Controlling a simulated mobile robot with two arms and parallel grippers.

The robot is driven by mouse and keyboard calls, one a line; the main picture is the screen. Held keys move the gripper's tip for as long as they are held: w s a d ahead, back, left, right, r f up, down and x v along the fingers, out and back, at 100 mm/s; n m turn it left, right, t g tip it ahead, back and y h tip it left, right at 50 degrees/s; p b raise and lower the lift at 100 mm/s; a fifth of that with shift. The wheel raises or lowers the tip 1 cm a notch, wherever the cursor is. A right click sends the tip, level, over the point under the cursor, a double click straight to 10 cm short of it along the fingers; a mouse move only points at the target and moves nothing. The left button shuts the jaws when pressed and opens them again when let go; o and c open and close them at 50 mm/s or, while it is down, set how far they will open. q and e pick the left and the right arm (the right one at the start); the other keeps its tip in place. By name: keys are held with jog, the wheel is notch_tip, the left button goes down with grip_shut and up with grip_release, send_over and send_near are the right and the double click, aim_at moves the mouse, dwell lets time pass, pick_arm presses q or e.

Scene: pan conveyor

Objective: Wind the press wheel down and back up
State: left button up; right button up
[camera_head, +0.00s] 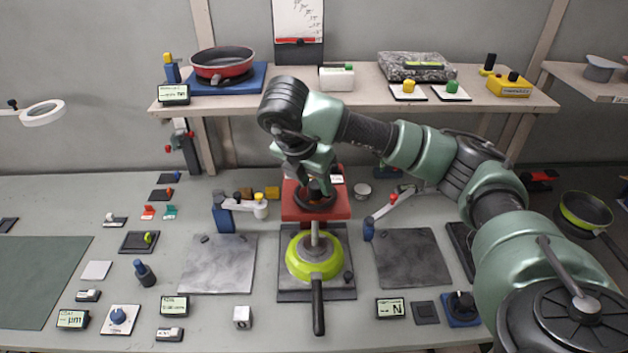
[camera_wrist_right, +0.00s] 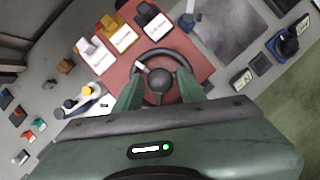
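The press is a red block (camera_head: 332,205) with a dark round wheel (camera_head: 315,197) on top. A metal shaft stands below it over a lime-green pan (camera_head: 312,258), which sits on a dark plate with its black handle toward the front. My right gripper (camera_head: 308,180) is over the wheel, pointing down. In the right wrist view its two green fingers (camera_wrist_right: 161,92) stand apart at either side of the wheel (camera_wrist_right: 155,54), overlapping its rim near the hub. Whether they clamp it is not clear. My left gripper is not in view.
Grey metal plates (camera_head: 218,264) and (camera_head: 408,258) flank the pan. Small blue-based swing arms (camera_head: 223,214) and (camera_head: 369,228) stand beside the press. A back shelf (camera_head: 290,98) holds a red pan (camera_head: 222,62). My right arm covers the right side of the bench.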

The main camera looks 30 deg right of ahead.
aim_at(306, 202)
jog(key=shift+o, duration=0.3)
jog(key=p+v, duration=0.1)
jog(key=v, duration=0.6)
jog(key=shift+a+r, duration=0.2)
jog(key=shift+r, duration=0.15)
